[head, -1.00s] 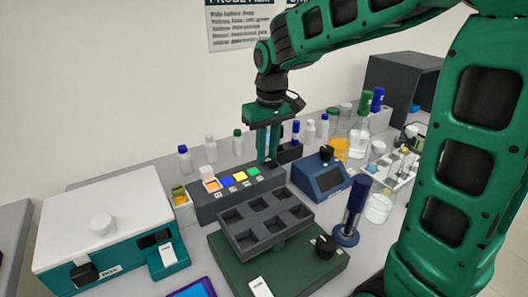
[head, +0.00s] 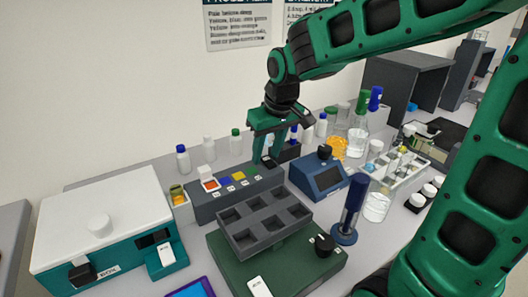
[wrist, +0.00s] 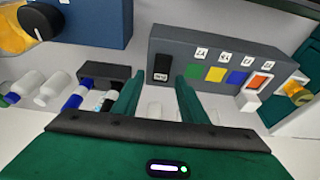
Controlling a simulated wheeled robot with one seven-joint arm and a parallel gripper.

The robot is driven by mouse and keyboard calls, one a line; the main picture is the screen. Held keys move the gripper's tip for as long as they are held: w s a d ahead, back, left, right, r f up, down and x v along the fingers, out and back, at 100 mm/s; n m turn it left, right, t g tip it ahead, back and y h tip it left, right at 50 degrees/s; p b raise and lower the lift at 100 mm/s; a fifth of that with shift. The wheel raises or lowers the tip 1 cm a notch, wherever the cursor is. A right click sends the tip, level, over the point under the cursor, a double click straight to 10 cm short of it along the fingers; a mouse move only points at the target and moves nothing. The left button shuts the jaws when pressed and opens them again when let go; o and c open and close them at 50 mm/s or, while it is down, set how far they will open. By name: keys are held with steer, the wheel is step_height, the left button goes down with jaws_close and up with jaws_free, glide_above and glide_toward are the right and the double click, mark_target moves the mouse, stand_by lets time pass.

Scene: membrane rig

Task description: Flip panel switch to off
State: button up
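The grey panel (head: 235,198) stands on the bench in the head view, with a row of coloured squares on top. It also shows in the wrist view (wrist: 226,50). Its black switch (wrist: 162,67) sits at the end of the row, beside the green square. Which way the switch is tipped is hard to tell. My gripper (head: 269,158) is at the panel's right end, fingers pointing down. In the wrist view my gripper (wrist: 158,92) is open and empty, its fingers apart on either side of the switch's line. Contact with the switch cannot be seen.
A white block (head: 207,171) stands by the orange square. A blue box with a knob (head: 320,178) is right of the panel, and a dark tray (head: 265,222) is in front. Bottles (head: 183,158) stand behind. A dark holder with bottles (wrist: 105,77) is close to my fingers.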

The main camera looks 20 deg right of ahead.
mark_target(272, 165)
steer(key=v, duration=1)
steer(key=shift+r, duration=0.4)
